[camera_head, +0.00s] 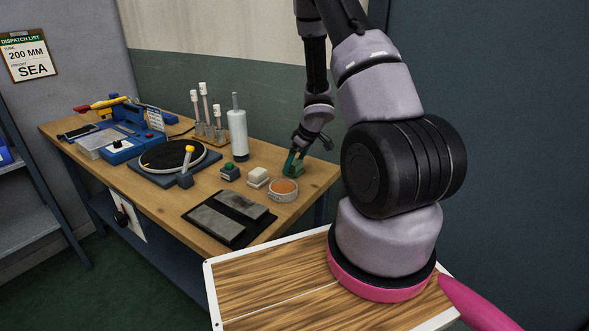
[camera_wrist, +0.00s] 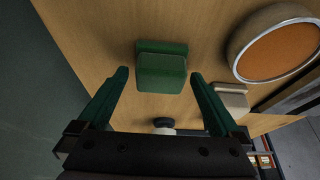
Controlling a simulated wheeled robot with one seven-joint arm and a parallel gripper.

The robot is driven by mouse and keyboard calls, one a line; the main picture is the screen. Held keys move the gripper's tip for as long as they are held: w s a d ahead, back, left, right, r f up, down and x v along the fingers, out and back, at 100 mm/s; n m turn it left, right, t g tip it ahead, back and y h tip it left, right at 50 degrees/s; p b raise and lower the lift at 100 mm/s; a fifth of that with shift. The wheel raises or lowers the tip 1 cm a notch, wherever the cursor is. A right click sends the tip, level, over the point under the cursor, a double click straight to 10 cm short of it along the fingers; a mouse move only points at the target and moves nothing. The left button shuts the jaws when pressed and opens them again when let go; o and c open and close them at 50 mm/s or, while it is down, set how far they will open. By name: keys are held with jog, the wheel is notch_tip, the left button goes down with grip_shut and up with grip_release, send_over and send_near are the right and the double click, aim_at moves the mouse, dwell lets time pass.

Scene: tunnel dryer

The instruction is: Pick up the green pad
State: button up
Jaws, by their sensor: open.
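The green pad (camera_wrist: 162,72) is a small dark green block with a wider back part, lying on the wooden tabletop. My gripper (camera_wrist: 159,76) is open, with one green finger to the left and one to the right of the pad in the wrist view. Gaps show on both sides; I cannot tell how far the fingertips are above the table. In the head view my gripper (camera_head: 294,160) is low over the right end of the bench, where the green fingers and pad blend together.
A round dish with an orange inside (camera_head: 283,190) and a white block (camera_head: 257,177) stand close by. Also on the bench (camera_head: 165,190) are a dark block with a green top (camera_head: 229,172), a white bottle (camera_head: 237,132) and a black tray with grey slabs (camera_head: 230,218).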

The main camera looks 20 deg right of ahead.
aim_at(295, 161)
jog(key=c, duration=1.4)
jog(key=shift+r, duration=5)
